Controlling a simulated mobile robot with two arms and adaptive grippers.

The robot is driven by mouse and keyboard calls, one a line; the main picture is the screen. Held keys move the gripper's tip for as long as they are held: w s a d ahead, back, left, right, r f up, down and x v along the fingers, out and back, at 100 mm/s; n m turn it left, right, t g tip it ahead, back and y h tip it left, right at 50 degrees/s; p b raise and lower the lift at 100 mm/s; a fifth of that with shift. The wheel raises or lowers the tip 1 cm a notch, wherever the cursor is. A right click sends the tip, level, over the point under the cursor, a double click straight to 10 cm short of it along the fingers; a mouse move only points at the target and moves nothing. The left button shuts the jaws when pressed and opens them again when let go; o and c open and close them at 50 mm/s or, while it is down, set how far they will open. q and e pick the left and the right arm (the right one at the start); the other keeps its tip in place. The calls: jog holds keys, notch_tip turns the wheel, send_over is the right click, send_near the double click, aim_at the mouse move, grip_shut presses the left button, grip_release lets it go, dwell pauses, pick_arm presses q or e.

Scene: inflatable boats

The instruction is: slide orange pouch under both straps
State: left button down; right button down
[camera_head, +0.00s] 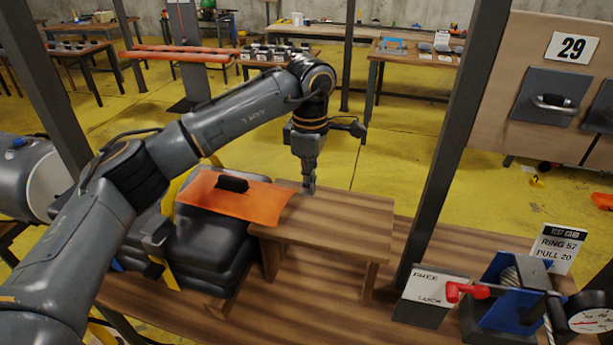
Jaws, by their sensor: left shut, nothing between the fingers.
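The orange pouch (262,208) is flat, with a black handle on top. It lies over the black folded bundle (205,250), and its right end reaches the small wooden stand (345,225). A yellow strap (177,187) rises beside the pouch's left end; yellow webbing with a dark buckle (157,240) shows on the bundle's near left side. I cannot clearly separate the two straps or tell whether the pouch is under either. My left gripper (309,190) points down over the stand, just right of the pouch, shut and empty. My right gripper is not in view.
The stand and bundle are on a wooden workbench (330,315). At right are a white-and-black box (430,295), a blue device with a red lever (505,300), a gauge and a test card (558,246). A dark post (450,150) rises behind the bench, right of the stand.

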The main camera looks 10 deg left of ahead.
aim_at(292, 214)
pick_arm(q)
notch_tip(292, 214, down, 7)
jog(key=p, duration=0.2)
jog(key=shift+a+p, duration=0.15)
jog(key=shift+p, duration=0.15)
jog(key=shift+w+a+r+p, duration=0.15)
jog(key=shift+a+p, duration=0.6)
jog(key=shift+a, duration=1.1)
